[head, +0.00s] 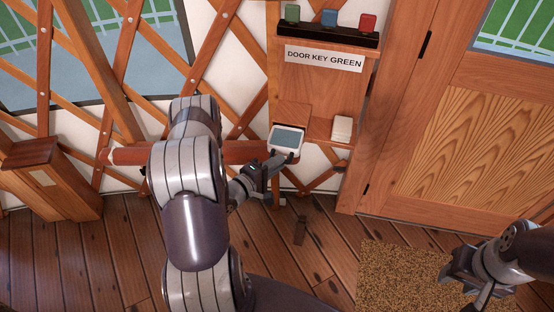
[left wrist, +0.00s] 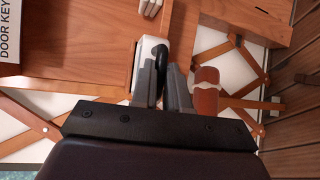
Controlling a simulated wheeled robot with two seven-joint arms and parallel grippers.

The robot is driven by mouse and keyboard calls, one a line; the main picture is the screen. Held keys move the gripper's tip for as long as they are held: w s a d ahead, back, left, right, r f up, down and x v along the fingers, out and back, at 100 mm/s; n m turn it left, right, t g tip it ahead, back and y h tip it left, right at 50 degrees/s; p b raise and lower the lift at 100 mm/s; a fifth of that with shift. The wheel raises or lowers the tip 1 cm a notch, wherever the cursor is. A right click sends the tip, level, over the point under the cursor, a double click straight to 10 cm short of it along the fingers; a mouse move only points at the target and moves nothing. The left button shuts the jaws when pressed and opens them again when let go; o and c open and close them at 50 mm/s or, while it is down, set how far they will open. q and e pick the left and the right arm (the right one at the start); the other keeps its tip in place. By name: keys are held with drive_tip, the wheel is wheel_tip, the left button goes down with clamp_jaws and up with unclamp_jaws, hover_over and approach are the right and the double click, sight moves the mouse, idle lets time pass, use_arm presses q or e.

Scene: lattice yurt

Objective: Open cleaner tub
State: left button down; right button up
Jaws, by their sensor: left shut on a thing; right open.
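A small white case with a grey-blue top (head: 287,138) sits at the wooden wall unit's lower left; I cannot tell for sure that it is the cleaner tub. Its white side shows in the left wrist view (left wrist: 152,48). My left gripper (head: 282,162) is at its lower right edge, shut on a black handle-like part (left wrist: 161,58) beside the white side. The left wrist view shows the two grey fingers (left wrist: 161,88) either side of this part. My right gripper (head: 458,272) is open and empty above the mat, far from the case.
The wall unit carries a sign reading "DOOR KEY GREEN" (head: 324,59), a black rack (head: 318,35) with green, blue and red blocks, and a small white box (head: 342,128). A wooden door (head: 460,120) is at right. A brown mat (head: 400,285) lies on the plank floor.

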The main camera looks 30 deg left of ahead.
use_arm(q)
drive_tip(key=shift+s+d+f, duration=0.15)
drive_tip(key=shift+s, duration=0.25)
drive_tip(key=c, duration=1.4)
unclamp_jaws()
drive_tip(key=shift+s, duration=0.1)
drive_tip(key=shift+o, duration=1.4)
drive_tip(key=v, duration=1.2)
use_arm(e)
drive_tip(key=shift+s+f, duration=0.15)
drive_tip(key=shift+s, duration=0.15)
